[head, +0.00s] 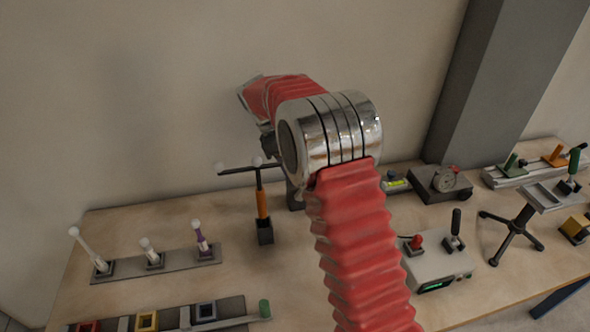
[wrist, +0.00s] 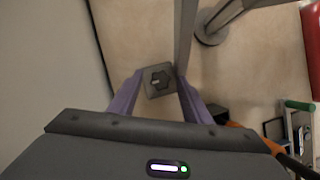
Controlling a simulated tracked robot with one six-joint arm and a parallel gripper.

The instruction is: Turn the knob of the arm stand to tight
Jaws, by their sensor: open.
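In the wrist view, a dark six-sided knob (wrist: 160,79) with a small pale mark sits on a grey square block (wrist: 150,93), which looks like part of the arm stand. My gripper (wrist: 159,77) is open, with one purple finger on each side of the knob and block. Clear gaps to the knob show; I cannot tell the height between them. In the head view, my gripper (head: 267,145) shows only as a dark part behind my red arm, and the knob is hidden. A grey post (head: 295,196), perhaps the stand, shows partly behind the arm.
A black crossbar on an orange post (head: 262,205) stands close left of the grey post. A joystick strip (head: 155,264) lies left. A control box (head: 437,262) and a dial box (head: 440,185) stand right. A grey pole (wrist: 210,32) rises near the fingers.

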